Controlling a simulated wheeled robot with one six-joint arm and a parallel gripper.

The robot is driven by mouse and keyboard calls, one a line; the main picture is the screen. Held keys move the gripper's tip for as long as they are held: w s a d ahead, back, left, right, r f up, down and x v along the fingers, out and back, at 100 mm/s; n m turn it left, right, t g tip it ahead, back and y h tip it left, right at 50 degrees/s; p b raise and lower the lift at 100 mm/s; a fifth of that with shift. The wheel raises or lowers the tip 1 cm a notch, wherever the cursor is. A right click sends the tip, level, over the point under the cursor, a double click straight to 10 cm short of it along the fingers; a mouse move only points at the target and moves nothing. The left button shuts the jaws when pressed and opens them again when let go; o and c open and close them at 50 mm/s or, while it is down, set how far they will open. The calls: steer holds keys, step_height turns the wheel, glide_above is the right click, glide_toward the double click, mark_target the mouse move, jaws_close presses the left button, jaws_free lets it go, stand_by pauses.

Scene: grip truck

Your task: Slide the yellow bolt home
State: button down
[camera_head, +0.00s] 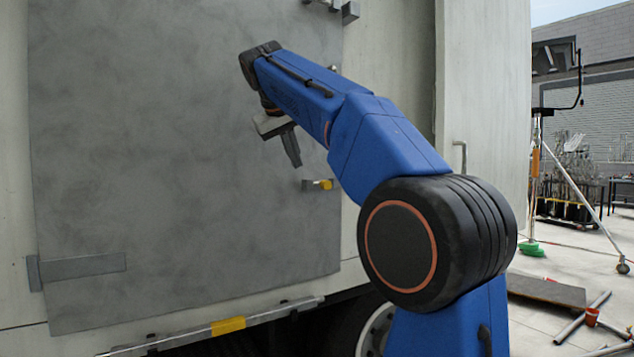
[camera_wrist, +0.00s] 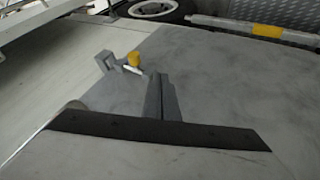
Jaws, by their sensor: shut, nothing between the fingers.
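The yellow bolt (camera_head: 325,184) sits at the right edge of the grey door panel (camera_head: 180,150), next to a small grey bracket (camera_head: 308,185). It also shows in the wrist view as a yellow knob (camera_wrist: 133,58) on a pale rod, with the grey bracket (camera_wrist: 108,62) to its left. My gripper (camera_head: 293,160) is shut and empty, up and to the left of the bolt in the head view, apart from it. In the wrist view my fingers (camera_wrist: 162,97) point toward the bolt, just right of and below it. How far the rod reaches into the bracket is unclear.
A grey hinge strap (camera_head: 85,266) crosses the panel's lower left. A rail with a yellow band (camera_head: 228,325) runs below the panel, above a wheel (camera_head: 375,330).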

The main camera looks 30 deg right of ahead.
mark_target(304, 184)
steer(key=x, duration=1)
steer(key=shift+w+d+r, duration=0.1)
steer(key=shift+d+r, duration=0.1)
steer(key=shift+d, duration=0.75)
steer(key=shift+d+r, duration=0.2)
steer(key=shift+d, duration=0.8)
steer(key=shift+d, duration=0.1)
steer(key=shift+d, duration=2.9)
steer(key=shift+a, duration=0.1)
